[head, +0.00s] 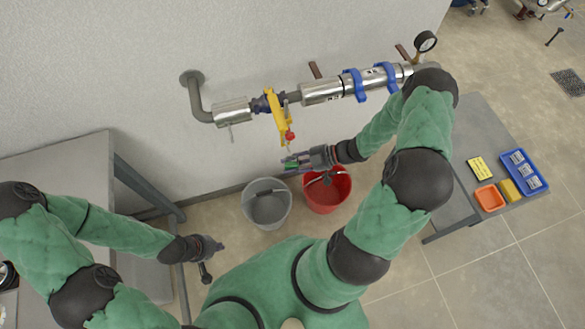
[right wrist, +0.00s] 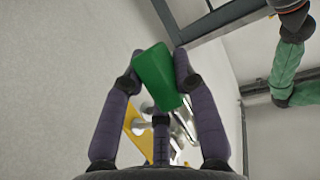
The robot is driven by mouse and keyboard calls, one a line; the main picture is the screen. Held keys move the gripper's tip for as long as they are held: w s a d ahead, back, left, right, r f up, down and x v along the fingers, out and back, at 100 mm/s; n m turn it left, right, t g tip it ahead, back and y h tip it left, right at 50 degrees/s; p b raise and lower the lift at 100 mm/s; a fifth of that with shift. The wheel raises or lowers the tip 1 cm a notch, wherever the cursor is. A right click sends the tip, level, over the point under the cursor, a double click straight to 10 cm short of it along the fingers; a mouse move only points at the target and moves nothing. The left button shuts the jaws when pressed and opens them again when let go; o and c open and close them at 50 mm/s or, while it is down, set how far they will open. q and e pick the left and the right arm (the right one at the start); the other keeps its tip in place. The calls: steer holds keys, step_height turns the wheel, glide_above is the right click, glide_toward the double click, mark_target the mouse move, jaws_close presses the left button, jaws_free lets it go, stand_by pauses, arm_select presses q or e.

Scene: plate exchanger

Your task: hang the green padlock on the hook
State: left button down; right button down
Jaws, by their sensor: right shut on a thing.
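The green padlock (right wrist: 157,76) is between the fingertips of my right gripper (right wrist: 156,68), which is shut on it. In the head view a bit of the padlock's green (head: 291,166) shows at the tips of my right gripper (head: 290,162). A small hook-like end (head: 289,148) hangs under the red knob of the yellow lever on the pipe. My right fingertips are just below it in the picture, and contact cannot be told. The shackle is not clear. My left gripper (head: 217,246) is at lower left, away from the pipe, its fingers too small to judge.
The yellow lever (head: 275,108) stands out from the metal pipe (head: 322,92) with blue clamps. A grey bucket (head: 267,208) and a red bucket (head: 341,195) stand below. A grey table (head: 455,185) at right bears an orange tray (head: 489,198) and a blue bin (head: 524,172).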

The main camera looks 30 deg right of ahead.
steer(key=shift+w+d+f+b, duration=0.2)
steer(key=shift+w+b, duration=0.1)
steer(key=shift+w, duration=0.5)
steer(key=shift+w+d+f+b, duration=0.15)
steer(key=shift+w+f+b, duration=0.15)
steer(key=shift+w, duration=0.45)
steer(key=shift+w+d+f+b, duration=0.2)
steer(key=shift+w+b, duration=0.15)
steer(key=shift+w, duration=0.45)
steer(key=c, duration=0.9)
jaws_free()
steer(key=shift+w+d+r, duration=0.1)
steer(key=shift+d+r, duration=0.1)
steer(key=v, duration=1.1)
steer(key=shift+s+d, duration=0.25)
steer(key=shift+s, duration=0.2)
